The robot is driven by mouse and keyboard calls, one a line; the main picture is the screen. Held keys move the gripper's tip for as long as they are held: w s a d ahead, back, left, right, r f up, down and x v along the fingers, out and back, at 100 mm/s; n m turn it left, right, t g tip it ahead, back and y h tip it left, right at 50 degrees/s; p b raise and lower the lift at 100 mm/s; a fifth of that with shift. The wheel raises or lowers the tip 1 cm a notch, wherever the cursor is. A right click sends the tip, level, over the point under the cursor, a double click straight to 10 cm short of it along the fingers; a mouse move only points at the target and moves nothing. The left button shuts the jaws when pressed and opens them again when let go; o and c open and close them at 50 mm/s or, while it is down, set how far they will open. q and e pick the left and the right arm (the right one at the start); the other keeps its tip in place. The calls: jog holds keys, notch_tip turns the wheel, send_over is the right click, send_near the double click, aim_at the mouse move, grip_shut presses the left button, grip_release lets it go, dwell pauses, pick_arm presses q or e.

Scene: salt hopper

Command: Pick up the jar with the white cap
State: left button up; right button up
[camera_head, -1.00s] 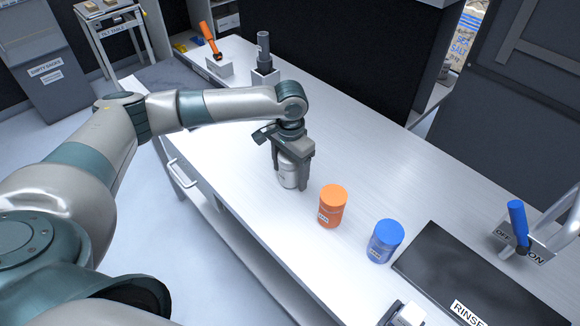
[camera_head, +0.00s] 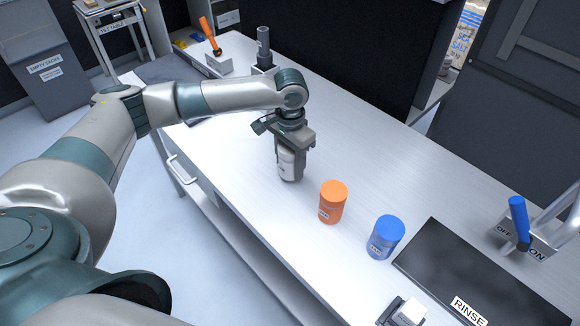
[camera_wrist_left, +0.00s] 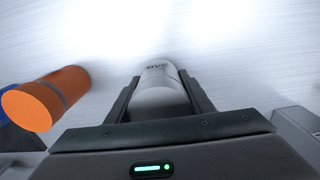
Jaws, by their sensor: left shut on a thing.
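The jar with the white cap (camera_head: 288,166) stands near the front edge of the table, upright or nearly so. My left gripper (camera_head: 290,155) comes down on it from above and is shut on it. In the left wrist view the jar (camera_wrist_left: 160,92) lies between the two fingers of the gripper (camera_wrist_left: 162,95), with part of its label showing. Whether the jar touches the table is hard to tell. My right gripper is not in view.
An orange jar (camera_head: 332,203) and a blue jar (camera_head: 385,238) stand to the right of the held jar. A dark rinse mat (camera_head: 480,275) and a blue-handled lever (camera_head: 519,222) are at the right. The table behind the jars is clear.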

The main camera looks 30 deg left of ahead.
pick_arm(q)
notch_tip(320, 180, up, 8)
jog(key=shift+r+b, duration=0.25)
jog(key=shift+b, duration=0.6)
jog(key=shift+s+f, duration=0.1)
